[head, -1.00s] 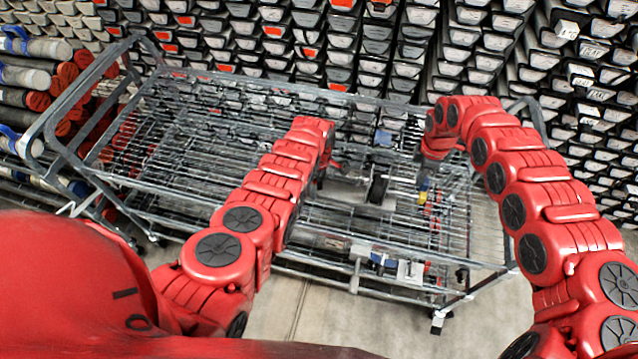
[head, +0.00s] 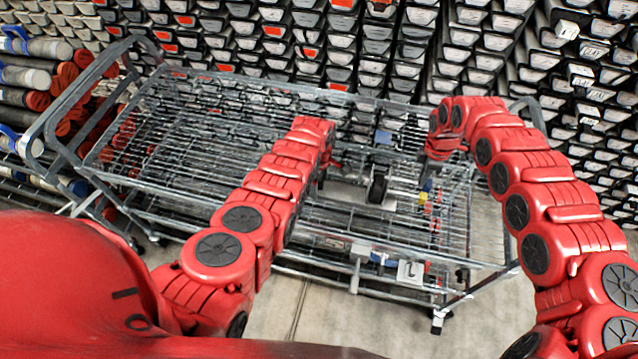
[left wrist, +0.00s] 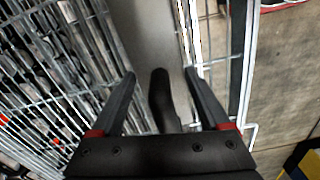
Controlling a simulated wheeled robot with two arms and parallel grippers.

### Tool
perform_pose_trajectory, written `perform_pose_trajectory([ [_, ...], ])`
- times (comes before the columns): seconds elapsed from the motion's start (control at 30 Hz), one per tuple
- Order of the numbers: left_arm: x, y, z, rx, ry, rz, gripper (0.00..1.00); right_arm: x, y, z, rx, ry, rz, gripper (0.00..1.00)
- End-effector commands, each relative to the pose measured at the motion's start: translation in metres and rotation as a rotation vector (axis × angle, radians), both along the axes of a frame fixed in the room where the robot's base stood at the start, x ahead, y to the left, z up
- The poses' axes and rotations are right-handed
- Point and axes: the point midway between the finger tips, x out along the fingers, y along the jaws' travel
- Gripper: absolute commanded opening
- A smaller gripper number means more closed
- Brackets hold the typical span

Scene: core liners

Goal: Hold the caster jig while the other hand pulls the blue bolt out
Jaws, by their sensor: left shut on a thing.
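The caster jig, a pale grey plate (head: 347,194) with a black wheel (head: 377,188), is on the wire cart right of my left gripper (head: 323,172). In the left wrist view the plate (left wrist: 150,38) and a dark wheel shape (left wrist: 161,95) lie between the fingers of my left gripper (left wrist: 162,80), which is shut on the jig. My right gripper (head: 430,168) points down at the cart's right part, right of the wheel. A small blue piece (head: 427,185), perhaps the blue bolt, shows just below it. Whether its fingers hold this piece is too small to tell.
The wire cart (head: 200,140) fills the middle, with its handle frame at left. Small blue and white parts (head: 410,271) sit near its front edge. A wall of stacked core liners (head: 300,50) stands behind. Bare floor (head: 270,305) shows in front.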

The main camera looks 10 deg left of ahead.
Motion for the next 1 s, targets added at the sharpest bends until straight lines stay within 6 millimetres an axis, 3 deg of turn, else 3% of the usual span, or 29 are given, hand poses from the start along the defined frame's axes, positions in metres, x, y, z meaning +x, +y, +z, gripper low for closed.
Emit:
perform_pose_trajectory([
  [0.17, 0.0, 0.002, 0.0, 0.002, 0.002, 0.0, 0.0, 0.001, -0.005, 0.0, -0.003, -0.002, -0.003, 0.0],
  [0.57, -0.001, 0.002, 0.0, 0.002, 0.002, 0.0, 0.0, 0.001, 0.008, 0.001, -0.002, -0.002, -0.002, 0.0],
  [1.0, 0.0, 0.001, 0.0, 0.002, 0.002, 0.0, 0.0, 0.001, 0.008, 0.045, -0.001, -0.003, -0.002, 0.0],
])
